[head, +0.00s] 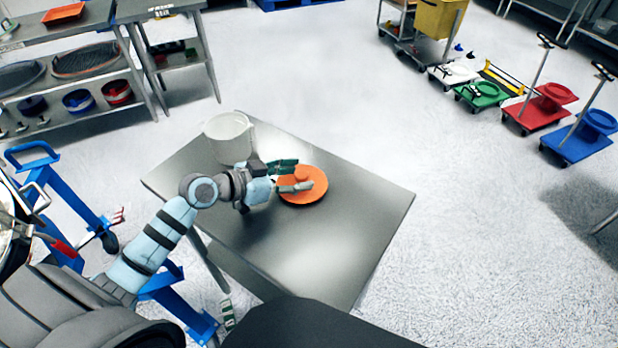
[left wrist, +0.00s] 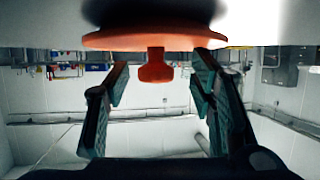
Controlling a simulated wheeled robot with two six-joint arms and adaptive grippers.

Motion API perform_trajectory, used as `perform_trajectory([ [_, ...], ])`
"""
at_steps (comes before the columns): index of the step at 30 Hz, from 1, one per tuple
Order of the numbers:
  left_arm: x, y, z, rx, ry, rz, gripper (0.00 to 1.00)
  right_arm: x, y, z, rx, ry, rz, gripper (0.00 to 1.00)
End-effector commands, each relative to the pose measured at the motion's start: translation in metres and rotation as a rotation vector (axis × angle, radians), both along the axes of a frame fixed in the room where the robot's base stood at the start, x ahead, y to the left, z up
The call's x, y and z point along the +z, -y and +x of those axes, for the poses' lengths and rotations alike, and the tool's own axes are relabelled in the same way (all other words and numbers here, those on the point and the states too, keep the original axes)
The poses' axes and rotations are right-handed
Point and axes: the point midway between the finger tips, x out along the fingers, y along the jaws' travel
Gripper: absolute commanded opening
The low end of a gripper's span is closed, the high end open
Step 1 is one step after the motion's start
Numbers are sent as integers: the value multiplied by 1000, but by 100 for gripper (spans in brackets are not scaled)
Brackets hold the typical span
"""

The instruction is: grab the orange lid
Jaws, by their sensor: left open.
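The orange lid (head: 304,196) is a round disc with a central knob, lying on the steel table (head: 330,250). My left gripper (head: 294,175) reaches over the lid from the left, with its fingers on either side of the knob. In the left wrist view, the lid (left wrist: 150,42) appears at the top with its knob (left wrist: 155,68) between the two spread fingers of my left gripper (left wrist: 157,80). Gaps show between the knob and both fingers. My right gripper is not in view.
A white bucket (head: 229,138) stands at the table's back left corner, close to my left arm. The table's right and front parts are bare. A blue wheeled frame (head: 70,205) stands left of the table. Coloured dollies (head: 540,108) stand far right.

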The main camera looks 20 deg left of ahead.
Motion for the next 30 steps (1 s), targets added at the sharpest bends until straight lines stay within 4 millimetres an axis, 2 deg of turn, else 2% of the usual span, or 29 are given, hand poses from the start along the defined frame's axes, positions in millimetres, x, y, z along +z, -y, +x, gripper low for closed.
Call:
perform_trajectory([
  [1, 0, 1, 0, -1, 0, 0, 50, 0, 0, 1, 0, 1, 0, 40],
  [6, 0, 2, 1, -5, -1, -2, 23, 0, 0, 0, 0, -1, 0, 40],
  [9, 0, 2, 1, -5, -1, -1, 11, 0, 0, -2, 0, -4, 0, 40],
  [20, 5, 1, 0, -3, 0, 0, 11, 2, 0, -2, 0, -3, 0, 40],
  [23, 17, 1, 0, -4, 0, 1, 11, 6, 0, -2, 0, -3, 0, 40],
  [26, 41, 1, 1, -4, 4, 2, 11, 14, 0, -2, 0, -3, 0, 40],
  [30, 92, 0, 1, -4, 7, 5, 11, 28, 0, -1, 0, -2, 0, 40],
])
